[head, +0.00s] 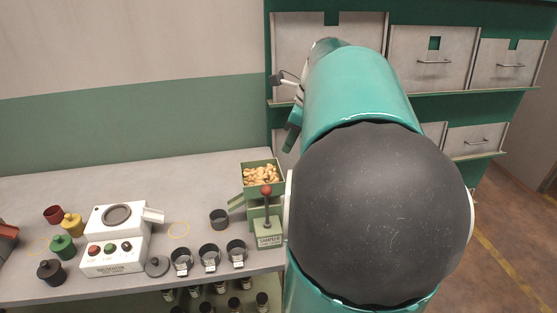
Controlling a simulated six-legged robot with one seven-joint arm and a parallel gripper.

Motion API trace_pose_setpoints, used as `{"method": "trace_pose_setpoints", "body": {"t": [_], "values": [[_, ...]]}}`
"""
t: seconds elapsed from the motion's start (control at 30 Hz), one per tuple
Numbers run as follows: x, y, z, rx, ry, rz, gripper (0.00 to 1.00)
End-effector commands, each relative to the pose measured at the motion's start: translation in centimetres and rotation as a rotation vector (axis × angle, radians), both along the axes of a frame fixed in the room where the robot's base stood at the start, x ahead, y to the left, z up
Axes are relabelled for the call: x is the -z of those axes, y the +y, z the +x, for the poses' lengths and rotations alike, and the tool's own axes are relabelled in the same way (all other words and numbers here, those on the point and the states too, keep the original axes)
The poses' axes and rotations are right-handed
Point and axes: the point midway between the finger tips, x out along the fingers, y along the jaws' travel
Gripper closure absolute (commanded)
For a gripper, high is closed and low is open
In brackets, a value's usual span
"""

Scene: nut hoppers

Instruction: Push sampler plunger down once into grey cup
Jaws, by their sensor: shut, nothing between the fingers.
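The sampler (268,238) is a green stand at the right end of the bench, with a hopper of nuts (262,175) on top. Its plunger has a red ball knob (266,190) on an upright rod in front of the hopper. A green chute slopes down from its left side. A dark grey cup (219,219) stands on the bench just left of the sampler, near the chute; I cannot tell whether it is right under it. My arm fills the right middle. I cannot make out my gripper's fingers; a small teal part of mine shows above and right of the hopper.
A green drawer cabinet (430,100) rises behind my arm.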

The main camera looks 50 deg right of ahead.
Motion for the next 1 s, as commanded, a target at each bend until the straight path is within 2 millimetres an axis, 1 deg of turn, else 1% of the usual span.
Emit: {"method": "trace_pose_setpoints", "body": {"t": [0.17, 0.5, 0.6, 0.7, 0.8, 1.0], "values": [[2.7, 0.5, 0.8, 0.000, 0.002, 0.002, 1.00], [9.1, 1.6, 2.8, -0.002, 0.003, 0.004, 1.00], [10.6, 1.9, 3.3, -0.001, 0.002, 0.001, 1.00], [11.6, 2.0, 3.7, -0.001, 0.001, 0.000, 1.00], [12.2, 2.2, 3.9, -0.001, 0.000, 0.001, 1.00], [12.4, 2.2, 4.0, -0.002, -0.001, -0.001, 1.00]]}}
